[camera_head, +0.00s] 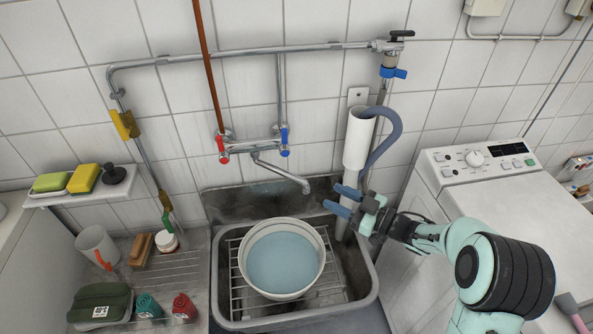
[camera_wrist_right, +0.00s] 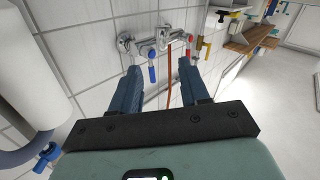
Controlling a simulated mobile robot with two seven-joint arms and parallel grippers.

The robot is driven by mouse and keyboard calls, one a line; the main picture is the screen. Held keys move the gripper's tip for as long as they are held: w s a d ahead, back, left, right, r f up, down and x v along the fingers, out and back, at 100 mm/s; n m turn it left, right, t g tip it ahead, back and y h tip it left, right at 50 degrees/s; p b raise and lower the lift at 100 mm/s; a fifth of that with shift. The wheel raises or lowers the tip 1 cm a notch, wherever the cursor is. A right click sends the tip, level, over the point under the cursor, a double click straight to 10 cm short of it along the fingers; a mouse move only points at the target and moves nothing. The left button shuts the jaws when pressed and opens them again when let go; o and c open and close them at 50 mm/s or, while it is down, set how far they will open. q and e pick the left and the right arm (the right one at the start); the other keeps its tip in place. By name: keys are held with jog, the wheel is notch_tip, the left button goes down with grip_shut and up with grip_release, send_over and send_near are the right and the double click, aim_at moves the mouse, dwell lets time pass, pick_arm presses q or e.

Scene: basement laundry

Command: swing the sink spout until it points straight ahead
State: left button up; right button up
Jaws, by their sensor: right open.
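The chrome sink spout (camera_head: 281,172) hangs from the wall mixer (camera_head: 250,146) and slants toward the right, its tip above the sink's back edge. The mixer has a red handle (camera_head: 223,150) on the left and a blue handle (camera_head: 284,142) on the right. My right gripper (camera_head: 341,200) is open and empty, to the right of the spout tip and a little lower in the picture, apart from it. In the right wrist view the mixer (camera_wrist_right: 160,42) shows beyond my open fingers (camera_wrist_right: 158,75); I cannot clearly make out the spout there. My left gripper is not in view.
A basin of water (camera_head: 284,262) stands on a rack in the sink (camera_head: 243,325). A white standpipe (camera_head: 359,138) with a grey hose (camera_head: 394,128) rises just behind my right gripper. A washing machine (camera_head: 480,164) stands at the right. The space before the spout, above the basin, is clear.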

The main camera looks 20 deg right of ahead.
aim_at(304, 182)
jog(key=x, duration=1.3)
jog(key=shift+a+r+p, duration=0.15)
jog(key=shift+a+p, duration=0.1)
jog(key=shift+p, duration=0.05)
